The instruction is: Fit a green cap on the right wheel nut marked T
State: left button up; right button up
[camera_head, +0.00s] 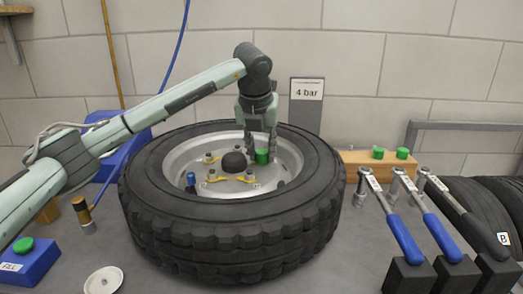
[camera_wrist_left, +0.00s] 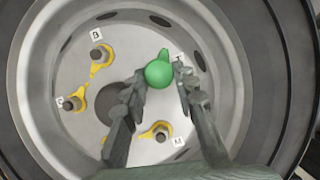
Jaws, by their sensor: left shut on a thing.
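A green cap (camera_head: 262,157) is between the fingers of my left gripper (camera_head: 262,142), over the right part of the wheel's rim (camera_head: 180,155). In the left wrist view my left gripper (camera_wrist_left: 157,90) is shut on the green cap (camera_wrist_left: 158,74), which has a small tab pointing up. A label, partly hidden and probably T, shows just right of the cap. The nut there is hidden, so I cannot tell if the cap touches it. Bare nuts with yellow pointers stand by the labels B (camera_wrist_left: 97,53), M (camera_wrist_left: 161,132) and another at left (camera_wrist_left: 73,103). My right gripper is out of view.
The black tyre (camera_head: 230,240) lies flat around the rim. More green caps (camera_head: 378,153) stand on a wooden block (camera_head: 362,168) at right. Several wrenches (camera_head: 403,238) lean on black stands at the right. A blue box with a green top (camera_head: 28,262) stands at left.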

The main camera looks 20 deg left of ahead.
pick_arm(q)
jog(key=o, duration=0.8)
jog(key=shift+o, duration=0.2)
jog(key=o, duration=0.5)
jog(key=shift+c, duration=0.2)
jog(key=shift+r, duration=0.1)
jog(key=shift+r+p, duration=2.25)
jog(key=shift+r, duration=1.7)
